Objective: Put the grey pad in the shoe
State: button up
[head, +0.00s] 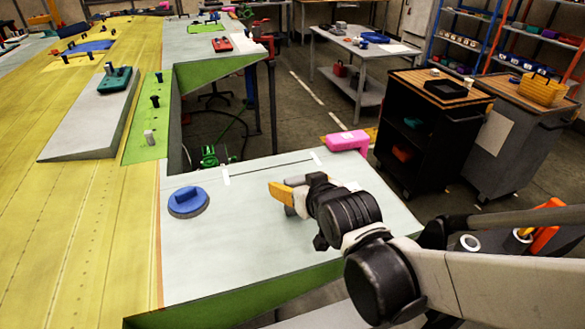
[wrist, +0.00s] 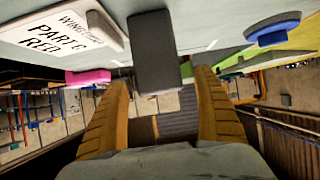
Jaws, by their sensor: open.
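My gripper (head: 287,192) is low over the pale table at its right part, with its yellow fingers pointing left. In the wrist view my gripper (wrist: 160,76) is open, one finger on each side of a dark grey block, which looks like the grey pad (wrist: 156,45). A gap shows beside the block, so the fingers are not closed on it. In the head view the pad is mostly hidden by my gripper. No shoe can be named with certainty; a pink notched block (head: 346,141) sits at the table's far right edge and also shows in the wrist view (wrist: 88,77).
A blue knob on a round grey base (head: 188,203) stands on the table's left. A white label plate (wrist: 62,30) lies close to my gripper. The yellow-green wing panel (head: 90,215) runs along the left. Dark carts (head: 425,135) stand beyond the table. The table's middle is clear.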

jog(key=shift+w+f, duration=0.2)
jog(key=shift+w, duration=0.15)
jog(key=shift+r, duration=0.1)
jog(key=c, duration=1.4)
